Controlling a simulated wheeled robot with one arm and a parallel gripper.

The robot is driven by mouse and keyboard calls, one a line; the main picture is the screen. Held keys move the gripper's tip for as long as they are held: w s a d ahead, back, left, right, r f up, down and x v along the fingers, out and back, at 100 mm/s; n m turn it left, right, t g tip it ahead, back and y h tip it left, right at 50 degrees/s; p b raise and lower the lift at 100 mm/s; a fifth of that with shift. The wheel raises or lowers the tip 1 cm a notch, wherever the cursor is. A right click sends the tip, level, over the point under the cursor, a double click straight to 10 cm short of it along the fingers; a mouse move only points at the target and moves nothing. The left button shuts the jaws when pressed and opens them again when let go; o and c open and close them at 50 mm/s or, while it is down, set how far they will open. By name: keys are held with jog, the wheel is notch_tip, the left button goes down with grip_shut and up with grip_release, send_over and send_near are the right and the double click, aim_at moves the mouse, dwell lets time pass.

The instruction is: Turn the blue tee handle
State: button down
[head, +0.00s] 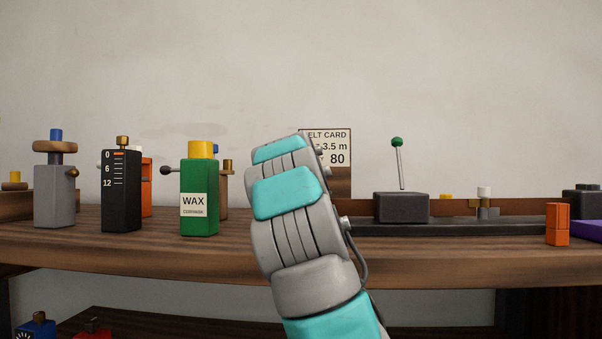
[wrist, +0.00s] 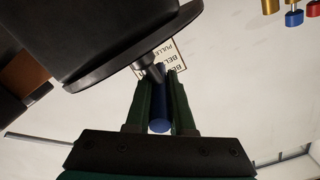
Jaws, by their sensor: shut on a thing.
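The blue tee handle (wrist: 160,125) shows in the wrist view as a blue bar seen nearly end-on. It joins a short dark stem (wrist: 152,72) that comes out of a large black round body (wrist: 125,45). My gripper (wrist: 159,84) has its two dark green fingers on either side of the blue bar and is shut on it. In the head view my grey and teal wrist hides the fingers and the handle.
A wooden bench (head: 130,245) holds a green wax box (head: 200,175), a black scaled block (head: 121,195) and a grey post (head: 54,195) on the left.

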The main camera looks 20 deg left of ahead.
jog(key=c, duration=0.8)
grip_release()
jog(key=shift+b+v, duration=0.3)
jog(key=shift+v, duration=3.6)
